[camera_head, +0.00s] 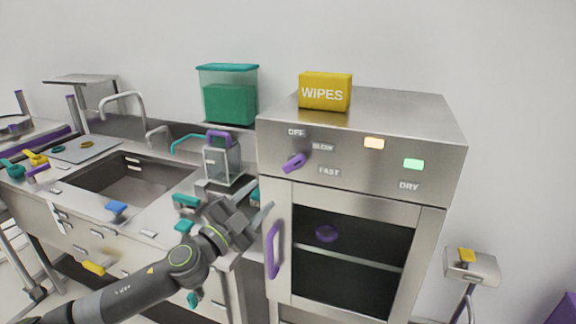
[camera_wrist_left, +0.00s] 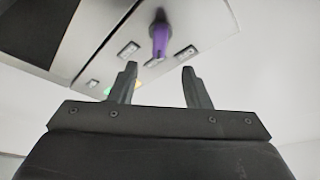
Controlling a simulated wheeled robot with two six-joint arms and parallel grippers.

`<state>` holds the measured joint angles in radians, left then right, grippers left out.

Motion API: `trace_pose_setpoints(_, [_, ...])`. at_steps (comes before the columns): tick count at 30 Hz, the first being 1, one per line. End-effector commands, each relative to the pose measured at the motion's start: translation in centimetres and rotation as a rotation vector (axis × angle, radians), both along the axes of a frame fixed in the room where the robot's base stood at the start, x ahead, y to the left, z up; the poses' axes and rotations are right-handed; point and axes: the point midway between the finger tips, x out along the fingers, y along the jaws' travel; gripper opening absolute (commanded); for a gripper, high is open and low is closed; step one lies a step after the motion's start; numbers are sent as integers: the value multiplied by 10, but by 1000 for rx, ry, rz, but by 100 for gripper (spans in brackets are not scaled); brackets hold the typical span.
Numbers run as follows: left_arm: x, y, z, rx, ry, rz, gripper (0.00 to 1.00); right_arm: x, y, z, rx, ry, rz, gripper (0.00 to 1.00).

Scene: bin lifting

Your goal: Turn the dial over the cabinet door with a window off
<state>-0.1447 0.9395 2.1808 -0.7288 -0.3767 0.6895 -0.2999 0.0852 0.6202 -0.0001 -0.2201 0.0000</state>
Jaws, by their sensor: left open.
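The purple dial (camera_head: 293,162) is on the upper front panel of the steel cabinet, over the door with a dark window (camera_head: 342,255). Labels OFF, SLOW and FAST surround it. Its long grip is slanted, with its upper right end toward SLOW; I cannot tell which end is the pointer. My left gripper (camera_head: 256,203) is open and empty, below and left of the dial, in front of the cabinet's left edge. In the left wrist view the dial (camera_wrist_left: 160,35) appears beyond the open fingers (camera_wrist_left: 159,68), apart from them. My right gripper is not in view.
The door has a purple handle (camera_head: 272,249) close to my left gripper. An orange light (camera_head: 374,143) and a green light (camera_head: 413,164) sit right of the dial. A yellow WIPES box (camera_head: 325,92) stands on top. A sink counter (camera_head: 140,215) lies left.

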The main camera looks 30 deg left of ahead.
Motion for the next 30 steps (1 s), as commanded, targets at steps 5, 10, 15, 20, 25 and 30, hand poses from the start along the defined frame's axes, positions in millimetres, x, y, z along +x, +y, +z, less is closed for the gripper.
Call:
trace_pose_setpoints(5, [23, -1, 10, -7, 0, 3, 44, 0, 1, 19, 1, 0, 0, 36])
trace_pose_setpoints(10, [45, -2, 18, -6, 1, 2, 44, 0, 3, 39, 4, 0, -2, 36])
trace_pose_setpoints(15, [66, -4, 23, -5, 1, 2, 44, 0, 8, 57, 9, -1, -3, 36])
trace_pose_setpoints(20, [84, -6, 27, -4, 1, 1, 44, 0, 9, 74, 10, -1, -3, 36])
trace_pose_setpoints(25, [100, -6, 29, -2, 1, 3, 44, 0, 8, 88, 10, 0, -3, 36])
trace_pose_setpoints(30, [109, -7, 29, 0, 1, 1, 44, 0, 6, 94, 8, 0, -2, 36])
